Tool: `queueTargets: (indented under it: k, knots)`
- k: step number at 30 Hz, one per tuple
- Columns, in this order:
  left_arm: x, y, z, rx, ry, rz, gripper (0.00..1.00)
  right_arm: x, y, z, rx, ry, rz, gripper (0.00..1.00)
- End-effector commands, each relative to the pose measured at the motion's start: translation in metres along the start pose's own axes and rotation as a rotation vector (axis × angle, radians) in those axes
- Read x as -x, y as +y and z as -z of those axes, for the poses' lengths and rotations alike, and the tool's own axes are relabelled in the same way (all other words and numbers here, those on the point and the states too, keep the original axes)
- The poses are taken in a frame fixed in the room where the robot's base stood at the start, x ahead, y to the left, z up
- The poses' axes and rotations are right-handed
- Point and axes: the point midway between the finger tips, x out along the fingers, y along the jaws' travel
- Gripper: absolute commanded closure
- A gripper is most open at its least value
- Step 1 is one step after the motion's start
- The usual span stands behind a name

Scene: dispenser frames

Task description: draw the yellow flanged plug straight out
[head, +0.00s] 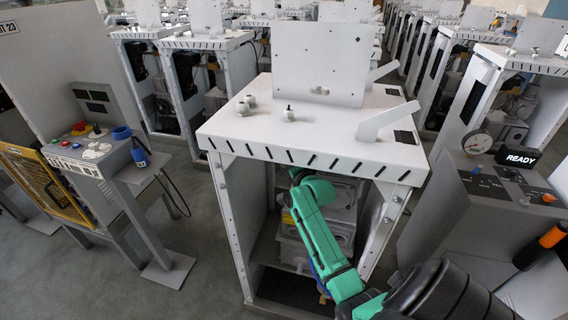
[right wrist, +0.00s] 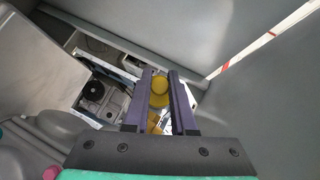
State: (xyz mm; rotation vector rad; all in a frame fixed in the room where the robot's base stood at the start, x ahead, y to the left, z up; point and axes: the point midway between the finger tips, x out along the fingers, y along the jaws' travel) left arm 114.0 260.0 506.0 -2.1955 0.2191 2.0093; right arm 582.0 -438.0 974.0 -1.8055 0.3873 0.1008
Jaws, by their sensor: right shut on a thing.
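In the right wrist view my right gripper (right wrist: 160,78) points into the inside of a dispenser frame, its two dark fingers on either side of a yellow, rounded piece that I take for the flanged plug (right wrist: 159,86). The gripper is shut on it. More yellow shows lower between the fingers. Whether the plug is still seated in its hole cannot be told. In the head view my green right arm reaches into the open front of the white dispenser frame (head: 310,138), and its gripper and the plug are hidden there. My left gripper is not in view.
Grey boxed units (head: 335,205) fill the frame's inside, with walls close around my right gripper. A console with a READY display (head: 521,158) stands right; a bench with a blue-handled tool (head: 140,152) stands left. Grey floor is open between bench and frame.

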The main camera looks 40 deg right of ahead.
Motion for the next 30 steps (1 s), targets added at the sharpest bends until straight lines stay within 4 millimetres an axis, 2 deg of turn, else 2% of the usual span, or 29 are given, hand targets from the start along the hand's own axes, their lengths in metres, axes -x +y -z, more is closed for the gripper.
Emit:
queueTargets:
  k: [3,21,30]
  knots:
    - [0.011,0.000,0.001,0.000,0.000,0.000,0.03,0.007,-0.001,-0.005,-0.001,-0.001,-0.005,1.00]
    - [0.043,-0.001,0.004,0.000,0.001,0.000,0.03,0.033,-0.001,-0.032,-0.003,-0.002,-0.004,1.00]
    - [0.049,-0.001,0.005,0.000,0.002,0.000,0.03,0.040,0.001,-0.040,0.000,0.000,-0.003,1.00]
